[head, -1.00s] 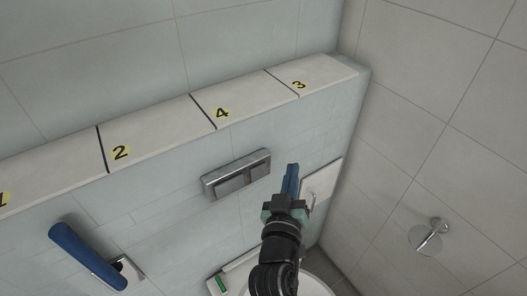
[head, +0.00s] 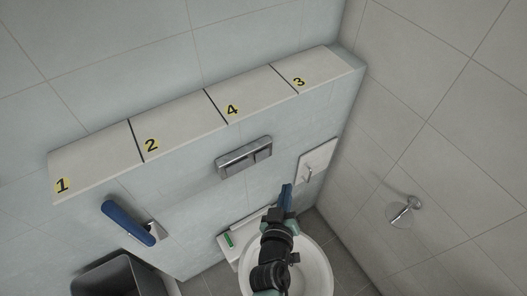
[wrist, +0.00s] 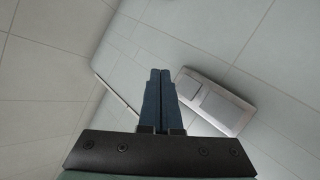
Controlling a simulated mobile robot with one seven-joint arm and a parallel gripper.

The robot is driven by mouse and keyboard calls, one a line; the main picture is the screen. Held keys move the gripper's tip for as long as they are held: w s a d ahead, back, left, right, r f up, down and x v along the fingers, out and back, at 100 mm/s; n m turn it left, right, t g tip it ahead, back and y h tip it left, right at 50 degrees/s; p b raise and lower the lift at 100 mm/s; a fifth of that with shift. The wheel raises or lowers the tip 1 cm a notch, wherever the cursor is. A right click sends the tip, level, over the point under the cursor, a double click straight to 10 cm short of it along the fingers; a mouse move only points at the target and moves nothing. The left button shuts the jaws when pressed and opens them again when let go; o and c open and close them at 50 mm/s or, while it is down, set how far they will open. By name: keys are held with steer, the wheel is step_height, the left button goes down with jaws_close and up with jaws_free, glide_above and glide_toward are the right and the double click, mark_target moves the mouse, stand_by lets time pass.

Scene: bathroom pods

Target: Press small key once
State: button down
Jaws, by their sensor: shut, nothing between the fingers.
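The flush plate (head: 226,160) is a silver panel with two keys on the tiled wall below the ledge. Its small key (head: 262,154) is at the right end in the head view, beside the longer key (head: 238,164). In the wrist view the plate (wrist: 238,117) lies right of the fingers, with the small key (wrist: 188,87) nearest them. My gripper (head: 287,187) has blue fingers, shut and empty. It is below and right of the plate in the head view, apart from it. The fingers also show shut in the wrist view (wrist: 160,73).
A ledge with numbered sections (head: 185,115) runs above the plate. A paper holder plate (head: 317,159) is on the wall at right. The toilet (head: 322,272) is beneath my arm. A blue handle (head: 128,223) and a dark bin (head: 118,278) are at left.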

mark_target(266, 155)
steer(key=shift+w, duration=0.1)
steer(key=w+a+b, duration=0.5)
steer(key=w, duration=0.2)
stand_by(0.4)
steer(key=shift+a, duration=0.1)
stand_by(1.9)
steer(key=shift+w+a+b, duration=0.25)
steer(key=shift+w+b, duration=0.05)
steer(key=shift+w, duration=0.05)
steer(key=shift+w+a+b, duration=0.3)
steer(key=shift+w+b, duration=0.1)
steer(key=shift+b, duration=0.05)
stand_by(0.6)
stand_by(0.3)
steer(key=shift+s+d+p, duration=0.45)
steer(key=shift+s+d, duration=0.1)
steer(key=shift+s, duration=0.2)
